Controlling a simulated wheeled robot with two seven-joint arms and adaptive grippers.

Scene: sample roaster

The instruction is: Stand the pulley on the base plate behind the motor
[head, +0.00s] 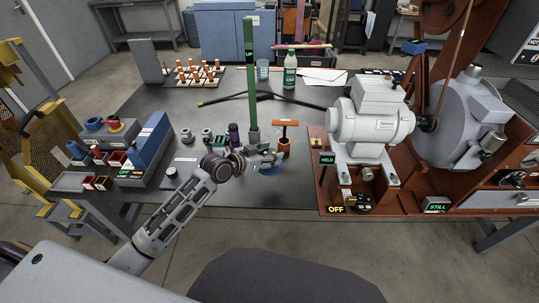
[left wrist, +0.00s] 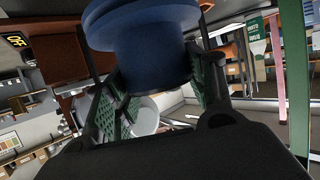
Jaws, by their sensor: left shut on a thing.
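My left gripper (head: 266,160) is over the front middle of the dark table, left of the base plate. In the left wrist view it is shut on a blue, flanged, spool-shaped piece that looks like the pulley (left wrist: 145,38), between its green-padded fingers. In the head view the pulley is small and mostly hidden by the gripper. The grey motor (head: 370,125) stands on the reddish-brown base plate (head: 335,207) at the right, apart from the gripper. The motor's body hides the plate behind it. My right gripper is not in view.
A green post marked "UP" (head: 249,75) rises just behind the gripper. An orange-topped T-shaped piece (head: 284,138) stands between gripper and plate. A big grey drum machine (head: 466,115) is right of the motor. A bottle (head: 290,70) and sample rack (head: 198,80) are farther back.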

